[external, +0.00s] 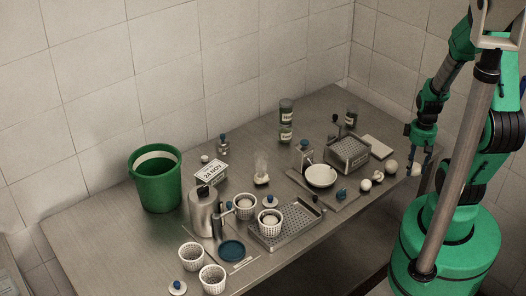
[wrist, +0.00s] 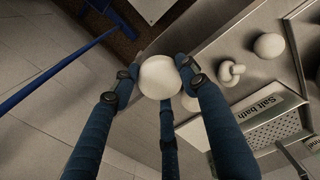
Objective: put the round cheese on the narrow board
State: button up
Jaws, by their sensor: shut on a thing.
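My gripper (external: 416,164) is at the right end of the table; its dark blue fingers also show in the wrist view (wrist: 160,78). It is shut on a smooth, white round cheese (wrist: 160,75), with a finger on each side and a third below. The cheese is small in the external view (external: 415,171), and its height over the table edge is hard to judge. A pale flat board (external: 378,147) lies behind the loose cheeses.
Loose white cheeses (external: 391,166) and a knotted one (external: 377,175) lie left of my gripper. Left of them are a perforated metal box (external: 348,152), a white bowl (external: 320,176), a drain tray (external: 285,233) and a green bucket (external: 155,178). The back right corner is clear.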

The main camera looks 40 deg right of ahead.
jog(key=w+d+r+n+p, duration=0.1)
jog(key=w+d+r+n, duration=0.1)
jog(key=w, duration=0.3)
jog(key=w+d+r+n, duration=0.1)
jog(key=w+d+n, duration=0.1)
jog(key=w, duration=0.4)
jog(key=n+p, duration=0.2)
jog(key=n, duration=0.3)
send_near(381, 151)
jog(key=w+a+r, duration=0.2)
jog(key=w+r, duration=0.2)
jog(key=w, duration=0.2)
jog(key=shift+w+d+f, duration=0.1)
jog(key=shift+w+d, duration=0.05)
jog(key=shift+d, duration=0.1)
jog(key=shift+f, duration=0.1)
jog(key=shift+f+b, duration=0.55)
jog(key=shift+f, duration=2.5)
jog(key=shift+f, duration=1.85)
jog(key=shift+f+b, duration=0.15)
jog(key=shift+b, duration=0.15)
